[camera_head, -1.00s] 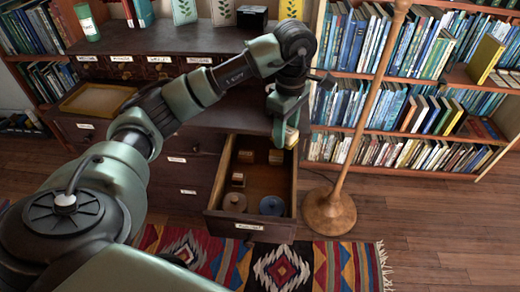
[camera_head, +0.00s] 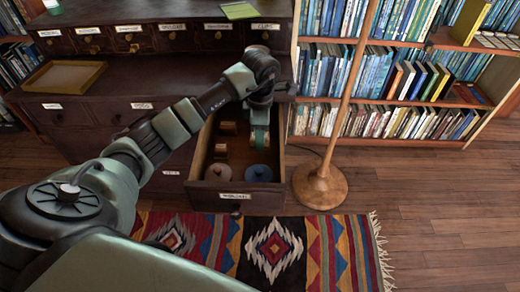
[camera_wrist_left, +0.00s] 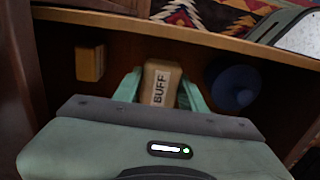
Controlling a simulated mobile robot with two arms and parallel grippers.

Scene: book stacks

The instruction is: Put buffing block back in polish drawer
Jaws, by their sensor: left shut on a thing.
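The tan buffing block (camera_wrist_left: 160,82), marked "BUFF", sits between the pale green fingers of my left gripper (camera_wrist_left: 158,92), which is shut on it. In the head view my left gripper (camera_head: 260,139) reaches down into the right part of the open drawer (camera_head: 240,199). The block is mostly hidden there by the gripper. In the wrist view the block is over the drawer's brown floor; I cannot tell whether it touches it. The drawer's front label is too small to read surely. My right gripper is not in view.
The drawer holds a blue round tin (camera_head: 259,173), a pinkish round tin (camera_head: 218,172) and small wooden blocks (camera_head: 220,150) on the left. A lamp stand (camera_head: 321,186) is close on the right. A patterned rug (camera_head: 275,248) lies in front.

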